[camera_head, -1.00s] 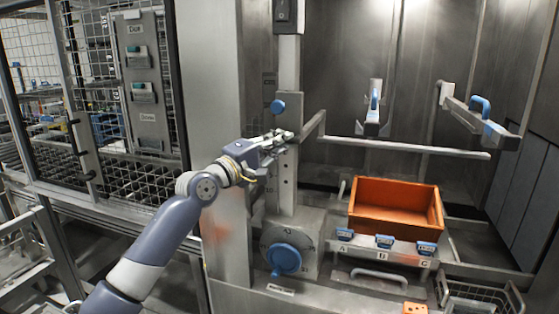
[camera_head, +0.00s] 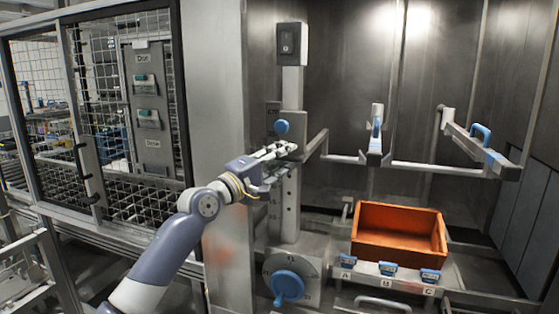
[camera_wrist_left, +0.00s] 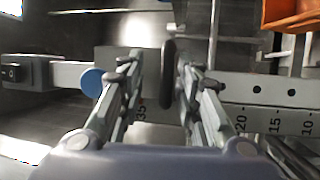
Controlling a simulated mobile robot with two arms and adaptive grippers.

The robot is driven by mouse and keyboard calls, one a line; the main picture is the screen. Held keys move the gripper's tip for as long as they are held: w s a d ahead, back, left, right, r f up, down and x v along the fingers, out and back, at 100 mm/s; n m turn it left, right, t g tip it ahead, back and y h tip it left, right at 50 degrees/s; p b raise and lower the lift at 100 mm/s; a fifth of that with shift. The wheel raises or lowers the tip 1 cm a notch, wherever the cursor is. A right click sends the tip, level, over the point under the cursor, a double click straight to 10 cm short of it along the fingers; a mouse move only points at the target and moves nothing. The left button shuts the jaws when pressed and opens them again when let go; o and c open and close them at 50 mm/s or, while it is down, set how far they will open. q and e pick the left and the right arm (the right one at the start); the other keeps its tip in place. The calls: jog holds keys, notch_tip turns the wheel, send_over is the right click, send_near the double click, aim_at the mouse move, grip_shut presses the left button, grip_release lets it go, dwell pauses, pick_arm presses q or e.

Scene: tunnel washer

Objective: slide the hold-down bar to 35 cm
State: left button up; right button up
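The hold-down bar (camera_head: 340,159) is a grey frame reaching right from the upright scale post (camera_head: 288,205). A round blue knob (camera_head: 281,127) sits at the post, just above my left gripper (camera_head: 287,150). In the left wrist view the blue knob (camera_wrist_left: 92,82) is left of the fingers. My left gripper (camera_wrist_left: 160,62) has its fingers apart, with a dark oval piece (camera_wrist_left: 167,73) between the tips and a gap on its left. The scale (camera_wrist_left: 258,118) reads 10, 15 and 20 to the right; a 35 shows by the left finger. The exact setting is hidden. My right gripper is out of view.
An orange bin (camera_head: 398,233) stands below the bar, above blue clips marked A, B and C. A blue dial (camera_head: 286,286) is at the post's foot and a switch box (camera_head: 291,42) at its top. Two blue-gripped arms (camera_head: 480,135) extend at right. A mesh cage (camera_head: 120,100) stands left.

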pick_arm(q)
jog(key=shift+s+a+f, duration=0.2)
jog(key=v, duration=1.1)
jog(key=shift+s+r, duration=0.2)
jog(key=shift+s, duration=0.05)
jog(key=shift+f, duration=0.1)
